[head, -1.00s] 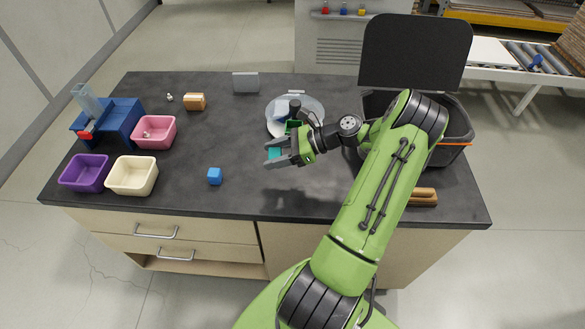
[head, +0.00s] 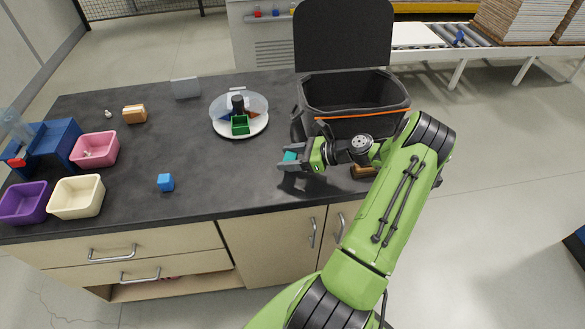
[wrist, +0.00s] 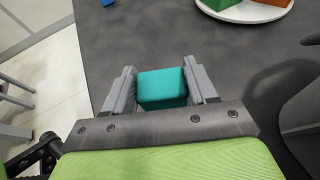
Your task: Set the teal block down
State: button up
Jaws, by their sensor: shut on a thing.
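The teal block (head: 290,156) is between the fingers of my gripper (head: 284,158), which is shut on it. In the wrist view the teal block (wrist: 161,85) sits between both fingertips (wrist: 162,88), with the dark table surface beyond it. In the head view my gripper is over the right part of the dark table (head: 215,185), in front of the black bin. I cannot tell exactly how far the block is above the table.
A black open bin (head: 352,115) stands close behind my gripper. A round white tray (head: 257,128) with several blocks is to the left. The middle of the table is clear.

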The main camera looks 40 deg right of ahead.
notch_tip(320, 180, down, 3)
jog(key=shift+b, duration=0.35)
jog(key=shift+r, duration=0.1)
jog(key=o, duration=1)
jog(key=shift+o, duration=0.2)
